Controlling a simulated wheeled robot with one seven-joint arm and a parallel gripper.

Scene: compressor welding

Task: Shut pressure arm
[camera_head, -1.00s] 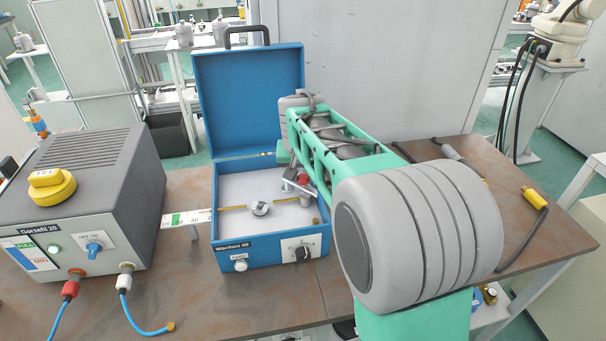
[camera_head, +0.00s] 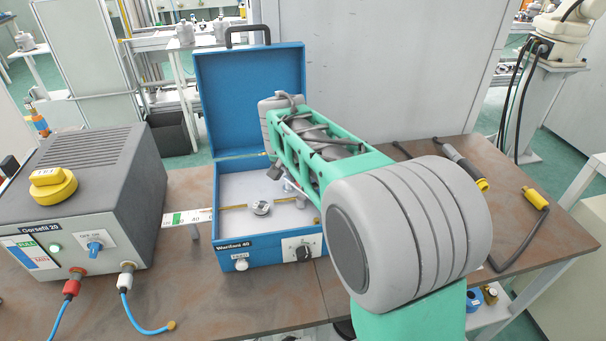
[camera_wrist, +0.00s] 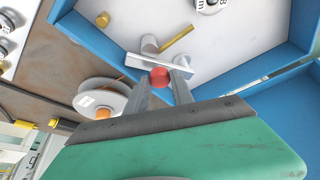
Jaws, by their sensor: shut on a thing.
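The pressure arm (camera_wrist: 155,63) is a silver bar with a red ball knob (camera_wrist: 159,77) at its end, inside the blue Wardani 40 case (camera_head: 262,248). My gripper (camera_wrist: 160,83) is shut on the red knob, with one finger on each side of it. A round silver post (camera_wrist: 149,44) and a brass strip (camera_wrist: 177,40) lie just beyond the bar. In the head view my arm hides the knob and most of the gripper. The case lid (camera_head: 250,100) stands open.
A grey Gorsefil 20 unit (camera_head: 95,185) with blue cables stands left of the case. A spool (camera_wrist: 100,98) shows beside the case in the wrist view. Cables with yellow ends (camera_head: 535,198) lie on the brown table (camera_head: 200,290) at right.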

